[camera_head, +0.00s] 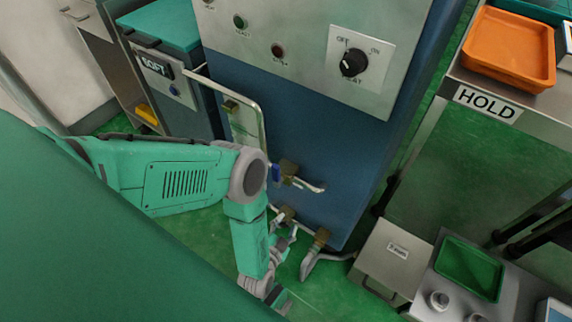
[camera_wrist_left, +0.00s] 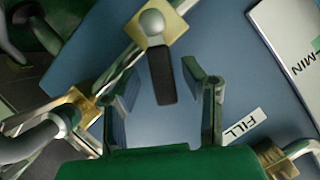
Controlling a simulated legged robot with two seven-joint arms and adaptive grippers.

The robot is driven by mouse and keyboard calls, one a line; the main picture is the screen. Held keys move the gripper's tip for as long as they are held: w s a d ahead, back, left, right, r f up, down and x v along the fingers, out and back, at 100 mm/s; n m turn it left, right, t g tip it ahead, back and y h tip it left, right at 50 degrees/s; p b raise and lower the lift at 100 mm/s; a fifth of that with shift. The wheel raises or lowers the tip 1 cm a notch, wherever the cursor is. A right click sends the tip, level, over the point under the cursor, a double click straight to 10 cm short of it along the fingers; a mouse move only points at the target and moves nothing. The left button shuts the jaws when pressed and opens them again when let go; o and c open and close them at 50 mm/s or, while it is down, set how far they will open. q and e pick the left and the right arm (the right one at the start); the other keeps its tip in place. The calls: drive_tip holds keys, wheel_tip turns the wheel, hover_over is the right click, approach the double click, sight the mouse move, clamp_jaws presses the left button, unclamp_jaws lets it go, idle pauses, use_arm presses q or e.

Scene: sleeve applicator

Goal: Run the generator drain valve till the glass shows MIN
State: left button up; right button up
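The blue generator cabinet (camera_head: 320,150) carries brass valves low on its front. One has a blue handle (camera_head: 276,172); another has a long grey lever (camera_head: 311,262). No drain label is readable. My left gripper (camera_head: 284,243) is low in front of the valves, partly hidden by my arm. In the left wrist view its fingers (camera_wrist_left: 163,100) are apart, with a black-gripped lever (camera_wrist_left: 161,75) on a brass valve (camera_wrist_left: 155,28) between them in the picture; contact cannot be told. A white gauge plate (camera_wrist_left: 292,50) reads MIN; the liquid level is not readable. My right gripper is out of view.
A FILL label (camera_wrist_left: 243,127) is beside another brass valve (camera_wrist_left: 278,160). A second grey lever (camera_wrist_left: 42,140) is at the wrist view's left. A rotary knob (camera_head: 353,63) is on the panel above. A HOLD shelf (camera_head: 487,103) with an orange tray (camera_head: 510,45) stands at right.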

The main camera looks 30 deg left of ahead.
use_arm(q)
wheel_tip(320, 180, up, 10)
drive_tip(key=shift+f, duration=0.1)
idle(0.4)
